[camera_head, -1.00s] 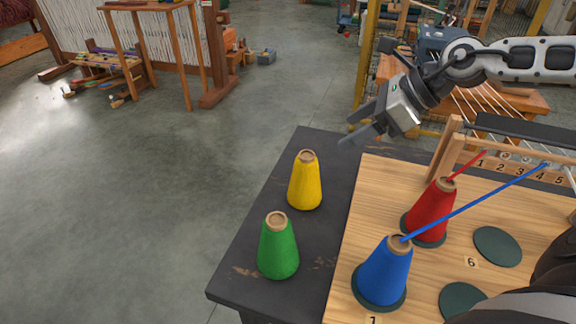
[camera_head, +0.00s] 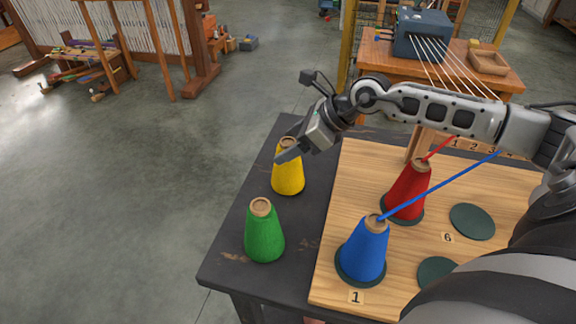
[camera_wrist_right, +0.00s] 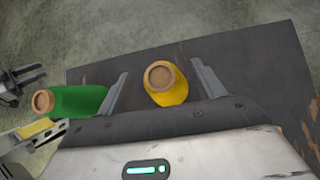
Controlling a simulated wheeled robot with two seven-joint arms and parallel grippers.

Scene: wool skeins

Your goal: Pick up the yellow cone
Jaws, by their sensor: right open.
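The yellow cone (camera_head: 288,178) stands upright on the dark tabletop, with part of its top hidden behind my right gripper (camera_head: 284,149) in the head view. In the right wrist view the yellow cone (camera_wrist_right: 171,87) is seen from above, between the two spread fingers of my right gripper (camera_wrist_right: 161,84). The right gripper is open and holds nothing; I cannot tell whether a finger touches the cone. My left gripper is not in the head view; a dark two-pronged part (camera_wrist_right: 27,77) at the left of the right wrist view seems to be it.
A green cone (camera_head: 264,232) stands just in front of the yellow one. A wooden board (camera_head: 333,270) to the right carries a blue cone (camera_head: 363,252) and a red cone (camera_head: 407,190) with taut threads. Empty dark green discs (camera_head: 472,221) lie on the board.

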